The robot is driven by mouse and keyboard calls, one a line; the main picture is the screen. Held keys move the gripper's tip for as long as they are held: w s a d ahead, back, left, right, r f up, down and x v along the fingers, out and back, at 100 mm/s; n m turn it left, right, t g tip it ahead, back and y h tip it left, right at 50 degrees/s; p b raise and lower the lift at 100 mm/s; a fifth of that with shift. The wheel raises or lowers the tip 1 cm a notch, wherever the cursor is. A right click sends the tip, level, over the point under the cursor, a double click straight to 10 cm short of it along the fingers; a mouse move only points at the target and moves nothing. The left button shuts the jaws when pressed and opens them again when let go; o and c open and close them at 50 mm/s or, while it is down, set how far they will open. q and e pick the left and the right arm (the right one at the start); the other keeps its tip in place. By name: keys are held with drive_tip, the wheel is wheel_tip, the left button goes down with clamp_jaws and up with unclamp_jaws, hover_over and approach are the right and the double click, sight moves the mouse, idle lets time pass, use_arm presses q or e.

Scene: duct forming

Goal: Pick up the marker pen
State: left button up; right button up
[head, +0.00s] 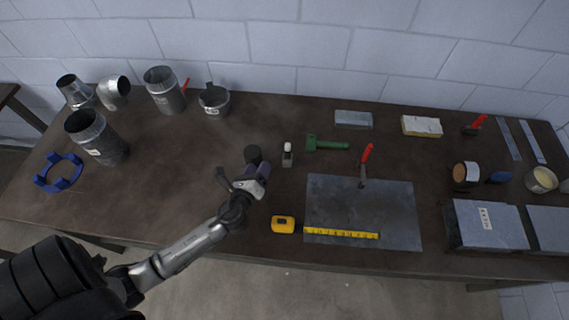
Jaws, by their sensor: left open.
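I cannot clearly make out a marker pen. A small upright-looking item with a white top and grey lower part (287,154) lies on the workbench just right of my left gripper; it is too small to tell whether it is the pen. My left gripper (238,167) is open over the middle of the bench, with its arm coming in from the lower left. A dark round shape at its far side is too small to tell apart from the gripper. My right gripper is not in view.
A sheet metal plate (330,212), yellow tape measure (284,225), green-handled tool (325,143) and red-handled tool (366,155) lie to the right. Duct pieces (163,91) and a blue ring (41,180) are at the left. The workbench (170,190) is clear left of the gripper.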

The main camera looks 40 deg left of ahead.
sight(286, 149)
use_arm(q)
drive_tip(key=w+f+m+h+b, duration=0.1)
drive_tip(key=w+f+m, duration=0.1)
drive_tip(key=w+m, duration=0.1)
drive_tip(key=w+f+m+t+h+b, duration=0.1)
drive_tip(key=w+f+m, duration=0.1)
drive_tip(key=w, duration=0.3)
drive_tip(key=w+a+f+m+t+h+b, duration=0.1)
drive_tip(key=w+f+m, duration=0.1)
drive_tip(key=w+m, duration=0.2)
drive_tip(key=shift+f+m, duration=0.15)
drive_tip(key=shift+m, duration=0.45)
drive_tip(key=w, duration=0.3)
drive_tip(key=w+b, duration=0.1)
drive_tip(key=shift+w+a, duration=0.3)
drive_tip(key=shift+w, duration=0.1)
drive_tip(key=shift+w+a, duration=0.1)
drive_tip(key=shift+w, duration=0.1)
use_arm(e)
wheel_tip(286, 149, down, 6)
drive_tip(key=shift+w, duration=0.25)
use_arm(q)
clamp_jaws()
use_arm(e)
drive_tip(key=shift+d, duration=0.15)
